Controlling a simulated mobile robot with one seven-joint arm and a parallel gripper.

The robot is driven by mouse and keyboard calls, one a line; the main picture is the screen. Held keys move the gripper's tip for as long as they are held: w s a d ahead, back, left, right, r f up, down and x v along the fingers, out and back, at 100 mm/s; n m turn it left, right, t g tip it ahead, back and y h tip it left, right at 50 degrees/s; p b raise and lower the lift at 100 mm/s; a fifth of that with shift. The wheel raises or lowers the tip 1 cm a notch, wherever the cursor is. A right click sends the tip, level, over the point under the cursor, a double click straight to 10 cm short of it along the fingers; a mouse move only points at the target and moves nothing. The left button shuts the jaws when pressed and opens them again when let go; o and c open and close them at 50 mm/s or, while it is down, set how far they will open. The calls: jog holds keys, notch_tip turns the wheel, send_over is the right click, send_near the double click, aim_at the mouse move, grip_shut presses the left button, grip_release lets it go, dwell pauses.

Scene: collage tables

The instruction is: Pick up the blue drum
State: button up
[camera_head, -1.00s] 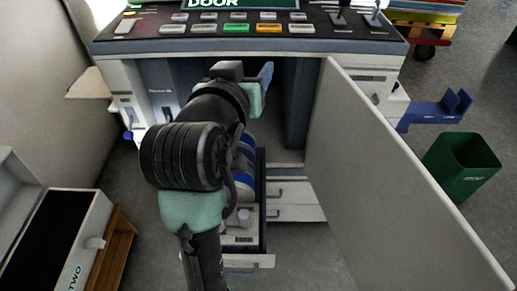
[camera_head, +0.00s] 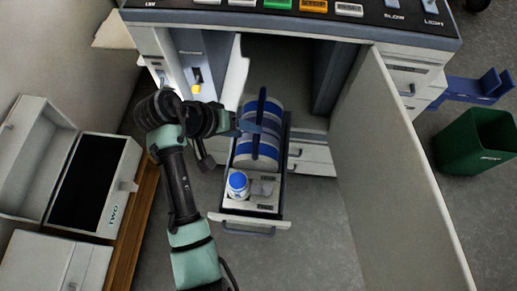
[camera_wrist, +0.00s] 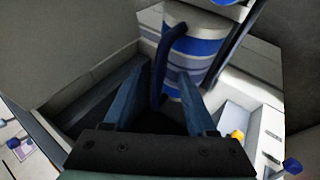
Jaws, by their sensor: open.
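The blue drum (camera_head: 244,153) is a cylinder with blue and white-grey bands. It lies in the pulled-out drawer of the cabinet, with a dark blue bar like a handle (camera_head: 259,143) across its front. In the wrist view the drum (camera_wrist: 205,48) is just beyond my fingers, and its curved dark blue handle (camera_wrist: 170,52) shows between them. My gripper (camera_wrist: 161,76) is open, its two blue fingers spread on either side of the handle in the picture. Whether they touch it I cannot tell. In the head view my gripper (camera_head: 258,128) reaches the drum from the left.
A small white bottle with a blue cap (camera_head: 238,186) stands in the drawer's front (camera_head: 262,207). An open cabinet door (camera_head: 392,170) blocks the right. White boxes (camera_head: 110,183) sit on a wooden bench at left. A green bin (camera_head: 470,142) stands far right.

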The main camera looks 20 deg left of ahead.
aim_at(257, 150)
jog(key=b+x, duration=0.1)
jog(key=x, duration=0.5)
grip_shut()
dwell(1.3)
jog(key=shift+w+r, duration=0.1)
jog(key=shift+r, duration=0.05)
